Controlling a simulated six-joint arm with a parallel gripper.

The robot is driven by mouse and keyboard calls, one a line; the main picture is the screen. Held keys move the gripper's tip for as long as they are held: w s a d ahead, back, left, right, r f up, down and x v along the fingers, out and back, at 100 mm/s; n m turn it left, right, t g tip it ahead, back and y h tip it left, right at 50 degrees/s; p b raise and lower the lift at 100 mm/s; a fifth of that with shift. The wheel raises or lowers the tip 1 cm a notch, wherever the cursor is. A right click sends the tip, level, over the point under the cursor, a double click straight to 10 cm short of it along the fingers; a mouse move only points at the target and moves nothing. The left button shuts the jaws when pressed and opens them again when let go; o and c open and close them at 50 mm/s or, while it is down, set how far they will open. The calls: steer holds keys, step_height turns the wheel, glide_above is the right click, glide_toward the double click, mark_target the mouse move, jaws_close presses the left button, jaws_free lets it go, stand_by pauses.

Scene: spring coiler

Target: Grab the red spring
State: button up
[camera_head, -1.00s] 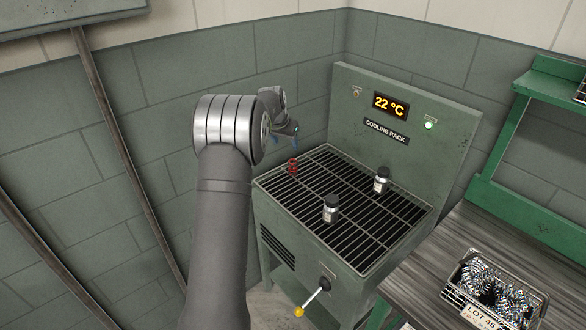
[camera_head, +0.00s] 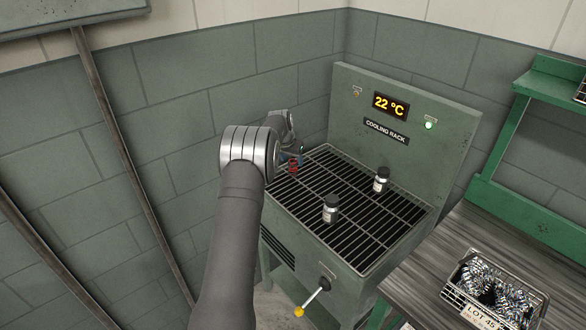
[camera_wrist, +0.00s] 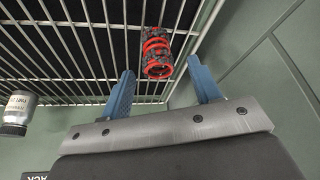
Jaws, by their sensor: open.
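The red spring (camera_head: 293,166) stands on the grate of the cooling rack (camera_head: 372,262), near its left back corner. It also shows in the wrist view (camera_wrist: 157,54), a red coil with dark grey between its turns. My gripper (camera_head: 296,152) is close beside the spring in the head view and partly hides it. In the wrist view, my gripper's two blue fingers (camera_wrist: 162,82) are open and apart. The spring appears in the gap between them, at and beyond the tips. I cannot tell whether either finger touches it.
Two small dark-capped jars stand on the grate, one near the front (camera_head: 331,210) and one farther right (camera_head: 381,180). A lever with a yellow knob (camera_head: 299,312) sticks out from the rack's front. A wall is close beside the spring. A basket of springs (camera_head: 455,295) is at lower right.

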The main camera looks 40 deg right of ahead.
mark_target(293, 161)
steer(key=shift+x, duration=2.5)
steer(key=shift+s, duration=0.15)
steer(key=c, duration=1.1)
